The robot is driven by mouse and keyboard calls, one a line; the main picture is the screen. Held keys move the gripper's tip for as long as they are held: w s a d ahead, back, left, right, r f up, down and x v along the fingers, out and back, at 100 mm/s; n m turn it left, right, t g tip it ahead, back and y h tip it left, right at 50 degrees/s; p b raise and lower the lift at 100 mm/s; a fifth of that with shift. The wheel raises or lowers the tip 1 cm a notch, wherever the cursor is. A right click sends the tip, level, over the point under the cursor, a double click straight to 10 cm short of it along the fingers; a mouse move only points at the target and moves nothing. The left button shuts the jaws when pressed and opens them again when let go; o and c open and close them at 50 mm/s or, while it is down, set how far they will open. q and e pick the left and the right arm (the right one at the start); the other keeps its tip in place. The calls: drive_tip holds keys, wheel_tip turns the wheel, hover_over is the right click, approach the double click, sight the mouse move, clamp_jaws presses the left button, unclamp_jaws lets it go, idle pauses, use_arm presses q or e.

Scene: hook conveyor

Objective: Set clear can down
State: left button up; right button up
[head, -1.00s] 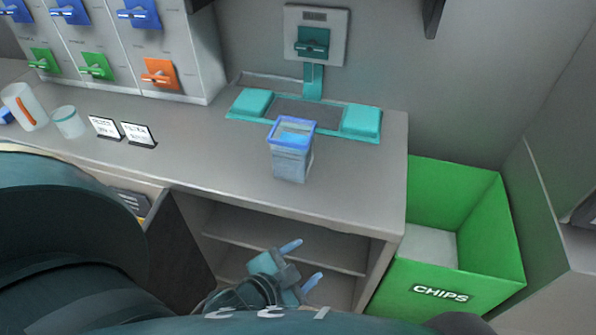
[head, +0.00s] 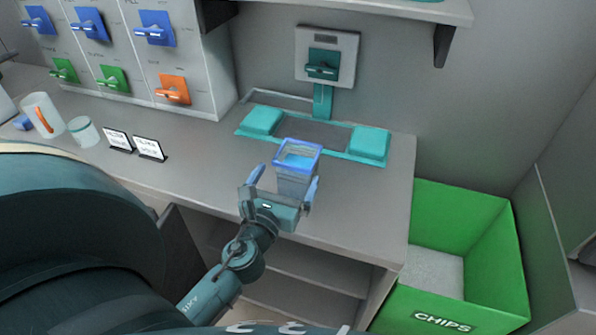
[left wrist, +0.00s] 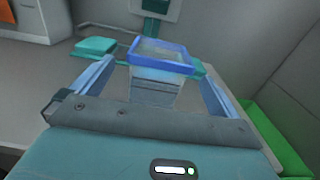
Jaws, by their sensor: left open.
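The clear can (head: 298,172) has a blue rim and stands upright on the grey counter (head: 215,150), near its front edge. My left gripper (head: 282,186) is open, with one finger on each side of the can. The left wrist view shows the can (left wrist: 155,85) between the two spread blue fingers (left wrist: 155,90). Gaps show beside the can there, and I see no firm grip. The can's lower part is hidden behind the gripper. My right gripper is not in view.
A teal weighing station (head: 370,146) lies behind the can, with a switch panel (head: 326,58) on the wall. A green chips bin (head: 478,270) stands at the right. Two small signs (head: 148,149), a jar (head: 84,132) and a mug (head: 42,116) stand at the left.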

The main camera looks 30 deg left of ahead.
sight(303, 146)
use_arm(q)
drive_tip(key=x, duration=0.4)
drive_tip(key=p+x, duration=0.1)
drive_tip(key=x, duration=0.2)
drive_tip(key=shift+w+f, duration=0.25)
drive_tip(key=shift+w, duration=0.15)
drive_tip(key=c, duration=2)
drive_tip(key=shift+r, duration=0.25)
drive_tip(key=shift+c, duration=0.4)
